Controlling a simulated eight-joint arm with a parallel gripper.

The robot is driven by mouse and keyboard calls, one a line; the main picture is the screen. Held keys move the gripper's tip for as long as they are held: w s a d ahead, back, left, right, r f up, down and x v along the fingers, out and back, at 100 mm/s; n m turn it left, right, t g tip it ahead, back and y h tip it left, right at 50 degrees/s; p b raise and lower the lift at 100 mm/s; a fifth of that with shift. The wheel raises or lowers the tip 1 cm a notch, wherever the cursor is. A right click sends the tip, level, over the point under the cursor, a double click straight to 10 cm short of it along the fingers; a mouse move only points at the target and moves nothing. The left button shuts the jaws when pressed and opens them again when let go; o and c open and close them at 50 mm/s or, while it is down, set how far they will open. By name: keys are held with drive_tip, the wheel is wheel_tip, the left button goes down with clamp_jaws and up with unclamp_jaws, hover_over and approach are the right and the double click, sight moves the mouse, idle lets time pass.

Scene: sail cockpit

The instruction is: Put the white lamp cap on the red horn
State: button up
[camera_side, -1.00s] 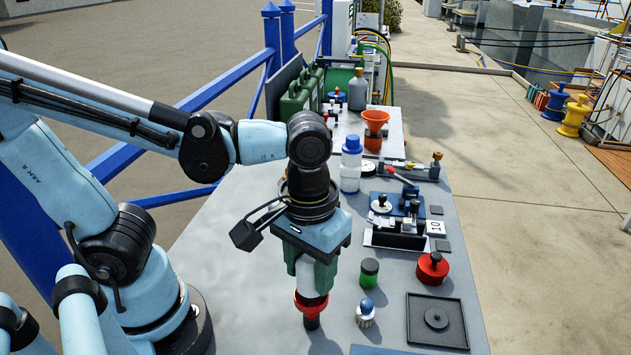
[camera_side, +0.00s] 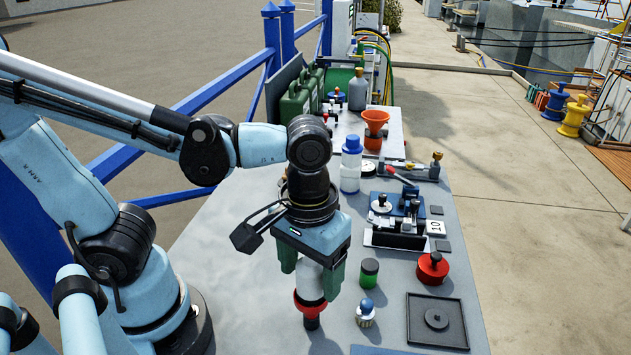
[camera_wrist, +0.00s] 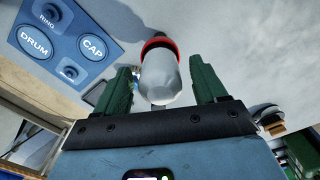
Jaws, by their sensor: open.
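The white lamp cap (camera_side: 309,282) sits upright on the red horn (camera_side: 309,304), which has a black lower part, on the grey table. In the wrist view the white cap (camera_wrist: 162,78) meets the red rim of the horn (camera_wrist: 158,44). The two look lined up; whether the cap is fully seated I cannot tell. My gripper (camera_side: 308,280) points down with its green fingers open on either side of the cap. In the wrist view my gripper (camera_wrist: 160,66) shows a gap between each finger and the cap.
A green jar with a black lid (camera_side: 369,272) and a blue-topped item (camera_side: 366,312) stand close to the right. Beyond are a red knobbed pot (camera_side: 432,268) and a black tray (camera_side: 436,335). A white-and-blue bottle (camera_side: 351,165) stands behind. A blue labelled panel (camera_wrist: 65,40) lies beside the horn.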

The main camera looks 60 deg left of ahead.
sight(310, 261)
wheel_tip(310, 261, up, 12)
drive_tip(key=w+a+f+m+t, duration=0.3)
drive_tip(key=w+a+f+t, duration=0.4)
drive_tip(key=a+f, duration=0.2)
drive_tip(key=shift+w+a+m, duration=0.3)
drive_tip(key=shift+a, duration=0.7)
